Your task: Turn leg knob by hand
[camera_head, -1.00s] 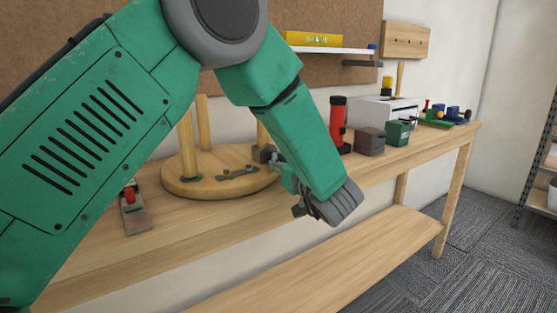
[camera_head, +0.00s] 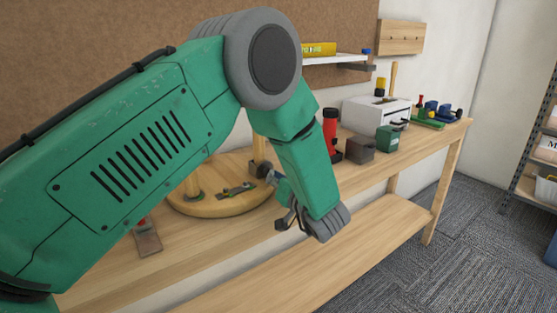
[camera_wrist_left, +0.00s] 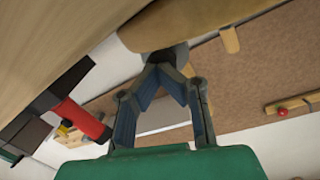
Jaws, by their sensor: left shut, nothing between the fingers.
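A round wooden stool top (camera_head: 222,207) lies on the workbench with its legs upright. One leg (camera_head: 258,150) stands at its right side, and another (camera_head: 192,184) is partly behind my arm. My right gripper is not in view.
A metal-and-red tool (camera_head: 146,238) lies on the bench, left of the stool top. A red cylinder (camera_head: 330,130), a brown block (camera_head: 360,149) and a green box (camera_head: 388,139) stand to the right.

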